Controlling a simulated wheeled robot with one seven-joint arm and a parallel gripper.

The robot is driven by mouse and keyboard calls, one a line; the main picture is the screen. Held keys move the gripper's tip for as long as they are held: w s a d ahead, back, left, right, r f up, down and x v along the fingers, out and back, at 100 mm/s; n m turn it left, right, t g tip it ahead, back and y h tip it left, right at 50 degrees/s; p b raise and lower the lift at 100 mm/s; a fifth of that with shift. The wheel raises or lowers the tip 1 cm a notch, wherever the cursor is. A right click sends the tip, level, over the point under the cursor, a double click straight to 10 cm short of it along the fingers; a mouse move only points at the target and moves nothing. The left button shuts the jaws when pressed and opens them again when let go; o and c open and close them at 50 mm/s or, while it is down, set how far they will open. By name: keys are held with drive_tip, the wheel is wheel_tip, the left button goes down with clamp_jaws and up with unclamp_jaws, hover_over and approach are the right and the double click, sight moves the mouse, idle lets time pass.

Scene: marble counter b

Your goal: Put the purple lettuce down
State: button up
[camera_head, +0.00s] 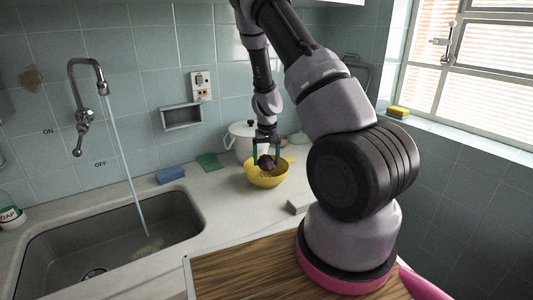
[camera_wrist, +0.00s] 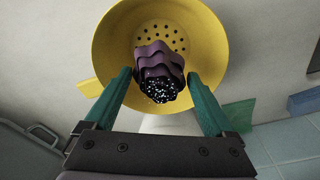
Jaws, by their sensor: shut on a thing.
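The purple lettuce (camera_wrist: 158,70) is dark and ruffled, and it sits between the green fingers of my gripper (camera_wrist: 150,85) in the wrist view. My gripper (camera_head: 267,152) is shut on it. In the head view the lettuce (camera_head: 266,163) shows at the mouth of a yellow colander (camera_head: 268,180). In the wrist view the colander (camera_wrist: 110,40) lies behind the lettuce, with its holes visible. I cannot tell whether the lettuce touches the colander's bottom.
A white pot (camera_head: 241,137) stands behind the colander. A green cloth (camera_head: 209,161) and a blue sponge (camera_head: 170,175) lie to the left. The sink (camera_head: 60,235) with running water is at the left. A wooden board (camera_head: 240,272) is in front.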

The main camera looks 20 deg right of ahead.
sight(266, 156)
drive_tip(key=shift+f, duration=0.35)
drive_tip(key=o, duration=1.1)
drive_tip(key=shift+r, duration=0.1)
drive_tip(key=shift+r, duration=3.45)
